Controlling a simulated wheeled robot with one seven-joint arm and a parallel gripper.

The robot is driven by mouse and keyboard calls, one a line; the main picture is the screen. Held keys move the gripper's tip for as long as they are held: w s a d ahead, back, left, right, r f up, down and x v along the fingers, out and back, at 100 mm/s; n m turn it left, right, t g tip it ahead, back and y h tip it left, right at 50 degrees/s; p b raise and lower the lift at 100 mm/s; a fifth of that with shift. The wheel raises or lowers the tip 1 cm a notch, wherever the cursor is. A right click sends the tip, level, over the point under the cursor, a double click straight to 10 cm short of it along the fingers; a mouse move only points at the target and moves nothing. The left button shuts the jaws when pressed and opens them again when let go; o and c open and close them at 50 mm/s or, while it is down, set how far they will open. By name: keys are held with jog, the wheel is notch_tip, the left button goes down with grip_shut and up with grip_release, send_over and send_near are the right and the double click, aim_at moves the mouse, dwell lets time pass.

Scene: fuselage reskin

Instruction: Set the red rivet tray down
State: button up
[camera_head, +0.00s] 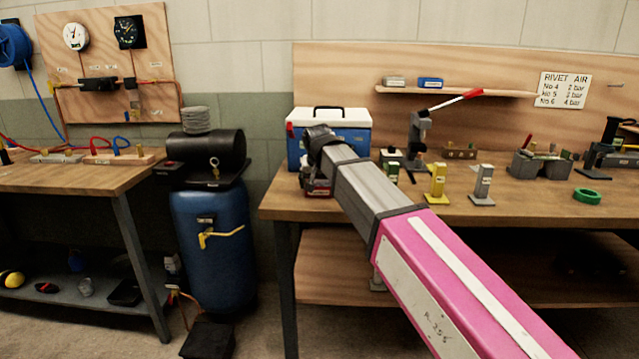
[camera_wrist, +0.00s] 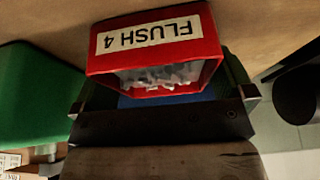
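The red rivet tray (camera_wrist: 212,58) shows in the wrist view, with an upside-down "FLUSH 4" label and many small grey rivets inside. My gripper (camera_wrist: 165,98) has one finger on each side of the tray and appears shut on it. In the head view, a small red part of the tray (camera_head: 317,188) shows under my gripper at the left end of the right workbench (camera_head: 290,209), in front of the blue and white cool box (camera_head: 357,140). My arm hides part of this area. I cannot tell whether the tray touches the bench top.
A yellow block (camera_head: 437,183) and a grey block (camera_head: 483,186) stand right of my arm, with a hand press (camera_head: 418,140) behind. A blue tank (camera_head: 214,245) stands left of the bench. The front right bench top has free room.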

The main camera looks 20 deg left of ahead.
jog(key=shift+r, duration=0.1)
jog(key=v, duration=1)
jog(key=shift+s+d, duration=0.15)
jog(key=shift+d, duration=0.05)
jog(key=shift+x, duration=5.45)
jog(key=shift+a, duration=0.15)
jog(key=c, duration=0.8)
jog(key=shift+r, duration=0.1)
